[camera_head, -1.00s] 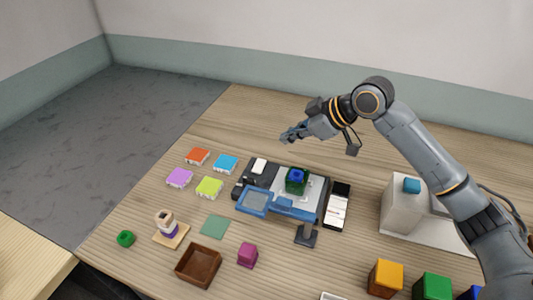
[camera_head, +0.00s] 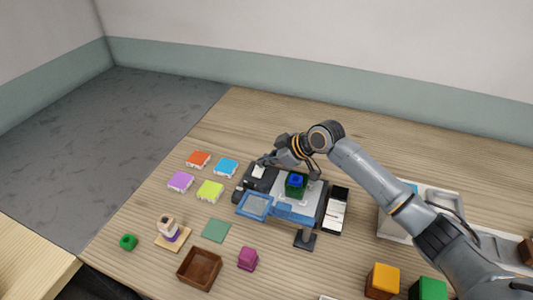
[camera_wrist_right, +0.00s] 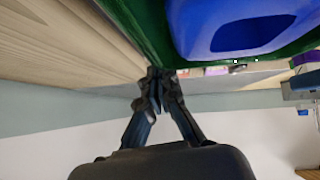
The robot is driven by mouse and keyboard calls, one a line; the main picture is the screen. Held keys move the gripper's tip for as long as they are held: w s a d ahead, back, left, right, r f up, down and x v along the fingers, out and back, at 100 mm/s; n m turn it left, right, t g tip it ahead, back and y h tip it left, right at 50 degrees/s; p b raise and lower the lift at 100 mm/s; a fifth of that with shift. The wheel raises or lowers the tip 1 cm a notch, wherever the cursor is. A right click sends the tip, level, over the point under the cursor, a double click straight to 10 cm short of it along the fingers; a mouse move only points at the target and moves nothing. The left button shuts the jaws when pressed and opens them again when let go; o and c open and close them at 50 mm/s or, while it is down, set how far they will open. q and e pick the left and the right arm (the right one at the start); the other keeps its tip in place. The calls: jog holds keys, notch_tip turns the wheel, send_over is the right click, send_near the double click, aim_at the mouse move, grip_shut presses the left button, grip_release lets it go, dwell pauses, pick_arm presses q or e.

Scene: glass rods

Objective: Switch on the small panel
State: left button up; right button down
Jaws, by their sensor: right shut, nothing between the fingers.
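A dark box with a white piece on top (camera_head: 258,172) stands at the back left of the device in the middle of the table. A narrow panel with white and black parts (camera_head: 336,211) stands at its right side. I cannot tell for sure which one is the small panel. My right gripper (camera_head: 265,159) is shut and empty, with its fingertips close above or behind the dark box; contact cannot be told. In the right wrist view its fingertips (camera_wrist_right: 158,75) meet below a green block with a blue top (camera_wrist_right: 235,30). My left gripper is not in view.
The green and blue block (camera_head: 296,184) sits on the device, close to my right wrist. A blue frame (camera_head: 254,205) is at the front. Coloured flat blocks (camera_head: 210,190) lie to the left, a brown tray (camera_head: 199,268) in front. The table behind is clear.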

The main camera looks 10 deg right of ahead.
jog(key=shift+f, duration=0.1)
jog(key=shift+w+d+f+g, duration=0.1)
jog(key=shift+w+f+g, duration=0.05)
jog(key=shift+f+g, duration=0.15)
dwell(0.4)
